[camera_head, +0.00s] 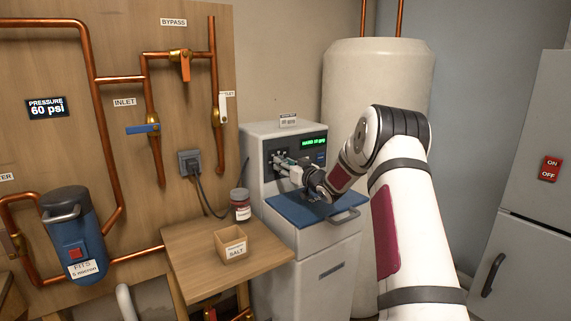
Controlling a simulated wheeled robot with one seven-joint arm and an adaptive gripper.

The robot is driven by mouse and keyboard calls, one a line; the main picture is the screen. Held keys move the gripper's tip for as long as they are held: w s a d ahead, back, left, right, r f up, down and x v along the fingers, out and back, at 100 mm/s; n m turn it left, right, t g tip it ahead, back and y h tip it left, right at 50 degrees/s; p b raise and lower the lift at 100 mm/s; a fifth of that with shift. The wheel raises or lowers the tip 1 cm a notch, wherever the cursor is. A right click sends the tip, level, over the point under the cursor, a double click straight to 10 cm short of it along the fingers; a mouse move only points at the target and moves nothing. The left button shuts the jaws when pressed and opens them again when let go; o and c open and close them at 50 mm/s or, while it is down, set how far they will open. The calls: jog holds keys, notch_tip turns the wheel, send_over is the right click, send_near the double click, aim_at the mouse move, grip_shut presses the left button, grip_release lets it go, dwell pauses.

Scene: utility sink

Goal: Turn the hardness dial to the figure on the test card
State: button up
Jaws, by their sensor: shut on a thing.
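The grey-white softener cabinet (258,145) stands at the centre, with a dark control panel (318,158) on its front. The panel's green-lit display (313,142) shows "HARD" and a figure in gpg too small to read surely. A small white test card (288,121) stands on top of the cabinet; its figure is also too small to read. My gripper (282,163) reaches in from the right and is shut at the panel's left part, below and left of the display. It appears shut on the hardness dial, which the fingers mostly hide.
A blue lid with a handle (290,214) lies just below my gripper. A wooden table (190,255) at left holds a salt box (231,246) and a jar (241,204). A tall pale tank (345,85) stands behind my arm. Copper pipes and valves cover the left board.

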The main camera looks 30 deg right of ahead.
jog(key=shift+f, duration=0.15)
jog(key=o, duration=1.2)
jog(key=shift+c, duration=0.2)
jog(key=shift+s, duration=0.15)
jog(key=s, duration=1.1)
jog(key=shift+s+d, duration=0.2)
jog(key=shift+s, duration=0.2)
